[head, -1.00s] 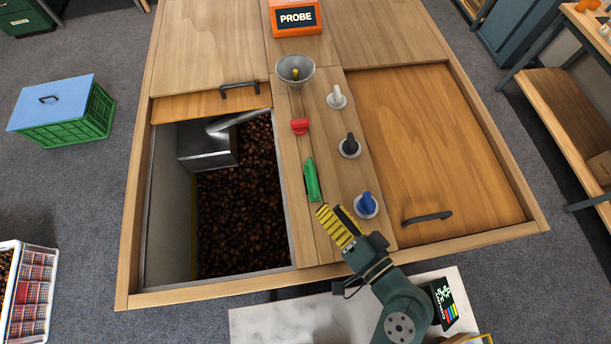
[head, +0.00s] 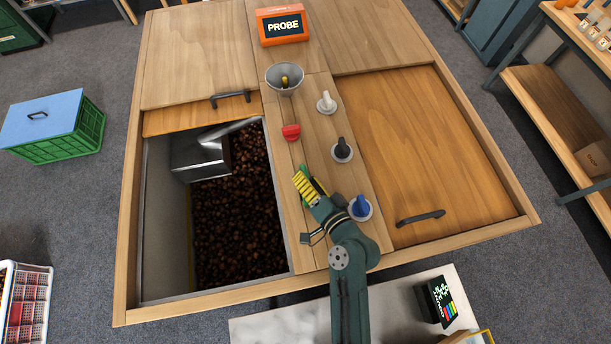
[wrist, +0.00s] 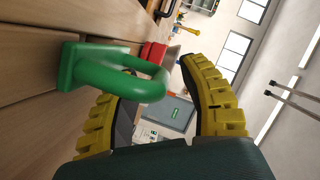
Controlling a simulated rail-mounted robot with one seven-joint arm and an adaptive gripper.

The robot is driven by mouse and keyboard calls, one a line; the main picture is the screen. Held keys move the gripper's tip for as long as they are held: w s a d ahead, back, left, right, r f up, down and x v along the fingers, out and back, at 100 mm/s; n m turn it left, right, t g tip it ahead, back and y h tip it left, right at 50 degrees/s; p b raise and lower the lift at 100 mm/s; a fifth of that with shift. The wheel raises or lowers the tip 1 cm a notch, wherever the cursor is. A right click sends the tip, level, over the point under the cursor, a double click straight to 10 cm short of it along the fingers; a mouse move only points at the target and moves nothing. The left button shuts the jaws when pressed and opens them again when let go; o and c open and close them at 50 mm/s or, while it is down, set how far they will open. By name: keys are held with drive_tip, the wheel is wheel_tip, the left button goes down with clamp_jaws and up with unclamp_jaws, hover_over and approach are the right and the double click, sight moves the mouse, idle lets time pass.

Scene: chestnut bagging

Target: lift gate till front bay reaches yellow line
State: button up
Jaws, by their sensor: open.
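A green loop handle (wrist: 85,68) sticks out from the wooden top in the wrist view. In the head view my gripper (head: 308,187) covers most of it. My gripper's yellow ribbed fingers are open, and in the wrist view (wrist: 163,75) the handle's loop reaches in between them, close to the left finger. I cannot tell whether they touch. The open front bay at left holds dark chestnuts (head: 235,215). A thin yellow line (head: 191,262) shows on the bay's left wall, mostly above the chestnuts' edge. The gate itself is not clearly visible.
A red knob (head: 291,132) and a metal funnel (head: 285,77) stand beyond the handle. White (head: 326,102), black (head: 342,149) and blue (head: 361,207) knobs line its right. A metal scoop (head: 201,158) lies in the bay. A closed wooden lid (head: 430,150) covers the right side.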

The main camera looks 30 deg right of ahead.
drive_tip(key=shift+w, duration=0.3)
drive_tip(key=shift+s, duration=0.1)
clamp_jaws()
drive_tip(key=shift+f, duration=0.1)
